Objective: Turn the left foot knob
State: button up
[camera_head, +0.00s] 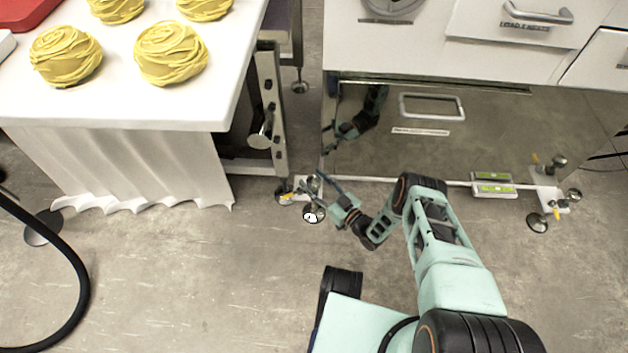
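The left foot assembly stands at the lower left corner of the steel cabinet, with a small white plate, a yellow tag (286,196) and a round metal foot (314,215) on the floor. The left foot knob (313,183) is small and partly hidden by my gripper. My gripper (312,185) reaches in from the right, its dark fingers low at the knob, one on each side as far as shows. Whether they touch or clamp it is too small to tell.
A matching right foot (538,222) and a level with green vials (493,185) are at the cabinet's right. A white-draped table (130,110) with yellow wrapped balls stands left, beside a metal post (270,110). A black hose (75,250) lies far left.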

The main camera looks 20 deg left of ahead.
jog(key=shift+o, duration=0.4)
jog(key=shift+s, duration=0.1)
jog(key=v, duration=1.2)
